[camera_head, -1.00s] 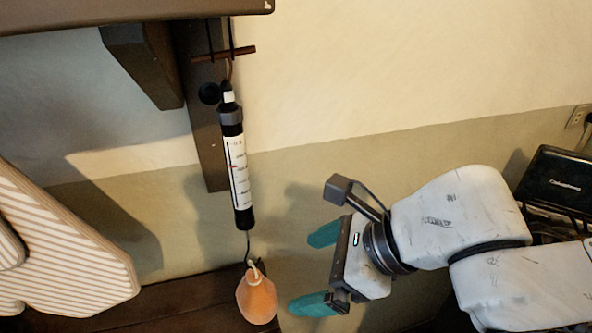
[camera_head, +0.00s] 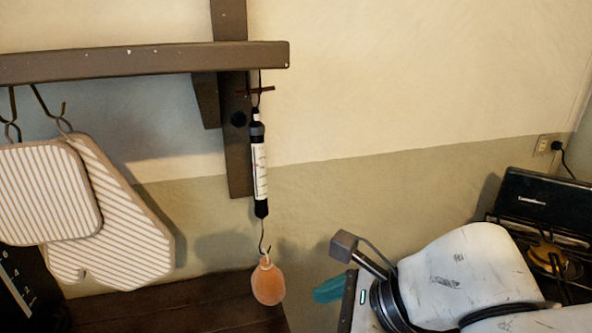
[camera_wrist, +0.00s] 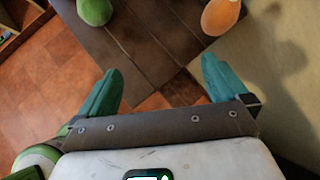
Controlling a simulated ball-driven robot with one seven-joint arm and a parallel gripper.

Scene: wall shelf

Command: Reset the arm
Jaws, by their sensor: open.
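My gripper (camera_wrist: 160,88) is open and empty in the wrist view, its two teal fingers spread wide over the floor and the edge of a dark wooden table. In the head view only one teal finger (camera_head: 334,288) shows; the other is below the picture's edge. My white arm reaches in from the lower right. An orange pear-shaped thing (camera_head: 268,284) hangs from a hook under a spring scale (camera_head: 259,172), to the left of my gripper and apart from it. It also shows at the top of the wrist view (camera_wrist: 220,16).
A wooden wall shelf (camera_head: 150,62) runs across the upper left. Striped oven mitts (camera_head: 125,225) hang from its hooks. A dark table (camera_head: 185,312) lies below, with a green fruit (camera_wrist: 94,11) on it. A black stove (camera_head: 540,205) stands at the right.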

